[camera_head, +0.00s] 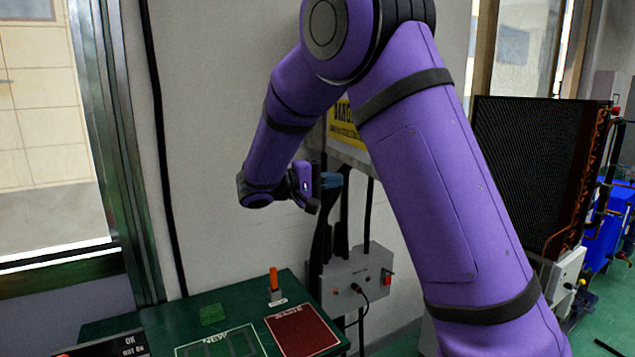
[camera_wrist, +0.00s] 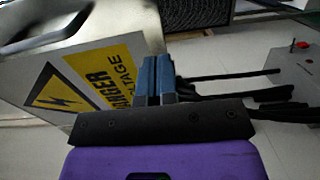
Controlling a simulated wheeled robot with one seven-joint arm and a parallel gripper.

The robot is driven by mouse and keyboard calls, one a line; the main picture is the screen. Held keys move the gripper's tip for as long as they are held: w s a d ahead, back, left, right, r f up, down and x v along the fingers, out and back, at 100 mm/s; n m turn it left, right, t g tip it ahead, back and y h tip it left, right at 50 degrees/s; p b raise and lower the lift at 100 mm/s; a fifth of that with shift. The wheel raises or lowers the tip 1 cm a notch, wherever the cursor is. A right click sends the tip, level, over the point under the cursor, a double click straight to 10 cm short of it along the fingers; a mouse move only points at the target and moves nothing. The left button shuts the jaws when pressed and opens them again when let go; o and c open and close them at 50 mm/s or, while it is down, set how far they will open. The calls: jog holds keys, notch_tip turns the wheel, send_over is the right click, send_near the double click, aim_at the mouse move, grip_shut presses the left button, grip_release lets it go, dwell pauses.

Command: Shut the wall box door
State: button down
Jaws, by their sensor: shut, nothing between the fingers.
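The wall box door (camera_head: 343,125) carries a yellow danger sign and is partly hidden behind my purple arm in the head view. In the wrist view the door (camera_wrist: 142,48) is a grey panel with a yellow high-voltage label, to the left of and behind my fingers. My gripper (camera_head: 330,180) is shut and empty, just below the sign in the head view. Its blue fingers (camera_wrist: 157,78) are together in the wrist view, close to the door's edge. I cannot tell whether they touch it. The box's inside and the door's hinge are not visible.
Black cables (camera_wrist: 245,90) run beside my fingers. A grey control box (camera_head: 358,280) with a red button is below on the wall. A green table (camera_head: 170,325) with an orange-handled lever (camera_head: 274,280) stands at the front. A dark radiator-like panel (camera_head: 525,160) stands at the right.

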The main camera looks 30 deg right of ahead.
jog(key=s+d, duration=0.1)
jog(key=d, duration=0.6)
jog(key=shift+d, duration=0.1)
